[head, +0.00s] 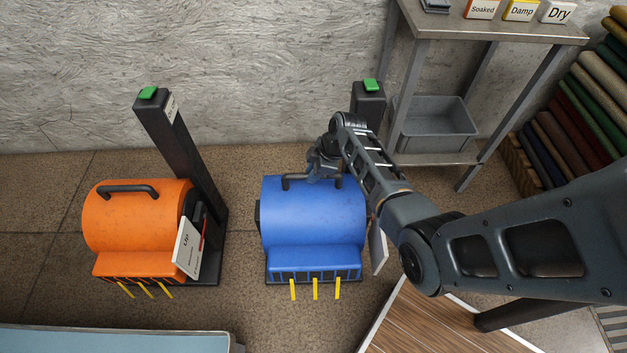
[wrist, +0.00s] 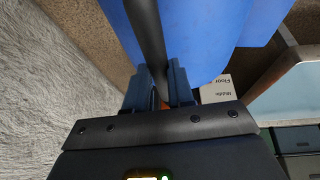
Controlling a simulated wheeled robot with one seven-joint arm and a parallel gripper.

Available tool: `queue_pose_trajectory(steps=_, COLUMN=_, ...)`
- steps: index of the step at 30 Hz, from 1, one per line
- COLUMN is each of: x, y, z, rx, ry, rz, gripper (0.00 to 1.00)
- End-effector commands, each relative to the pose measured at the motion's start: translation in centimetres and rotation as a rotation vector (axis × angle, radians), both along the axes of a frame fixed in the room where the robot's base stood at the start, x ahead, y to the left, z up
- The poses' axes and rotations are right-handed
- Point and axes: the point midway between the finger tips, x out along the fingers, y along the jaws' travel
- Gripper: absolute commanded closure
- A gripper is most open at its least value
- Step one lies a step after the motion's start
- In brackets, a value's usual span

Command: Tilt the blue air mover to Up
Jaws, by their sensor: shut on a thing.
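The blue air mover (head: 312,225) sits on the floor in the middle of the head view, its yellow streamers at the front low edge. Its black carry handle (head: 293,178) is on top. My gripper (head: 322,174) is at the right part of that handle. In the wrist view my gripper (wrist: 160,88) has its two fingers on either side of the dark handle bar (wrist: 148,35), shut on it. The blue housing (wrist: 205,35) fills the top there. A white card (wrist: 215,88) beside it reads "Floor" and "Middle". In the head view that card is seen edge-on.
An orange air mover (head: 135,220) with a card reading "Up" stands to the left. Dark posts with green tops stand behind both movers. A metal table (head: 480,28) with Soaked, Damp and Dry signs and a grey bin (head: 435,125) is back right.

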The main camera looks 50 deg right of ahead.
Motion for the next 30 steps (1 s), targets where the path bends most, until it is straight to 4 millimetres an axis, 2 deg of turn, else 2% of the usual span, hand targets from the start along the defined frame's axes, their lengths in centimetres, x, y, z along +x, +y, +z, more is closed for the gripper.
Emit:
queue_pose_trajectory(steps=1, x=0.8, y=-1.1, z=-0.8, rx=0.000, ry=-0.003, rz=-0.003, gripper=1.00)
queue_pose_trajectory(steps=6, x=2.2, y=-2.8, z=-1.1, rx=-0.002, ry=-0.004, rz=-0.004, gripper=1.00)
queue_pose_trajectory(steps=20, x=2.8, y=-3.6, z=-0.8, rx=-0.005, ry=-0.006, rz=-0.003, gripper=1.00)
queue_pose_trajectory(steps=21, x=2.8, y=-3.6, z=-0.7, rx=-0.005, ry=-0.006, rz=-0.003, gripper=0.74)
queue_pose_trajectory(steps=28, x=2.7, y=-3.5, z=-0.8, rx=-0.003, ry=-0.004, rz=-0.002, gripper=0.52)
queue_pose_trajectory(steps=30, x=2.7, y=-3.5, z=-0.9, rx=-0.002, ry=-0.003, rz=-0.001, gripper=0.52)
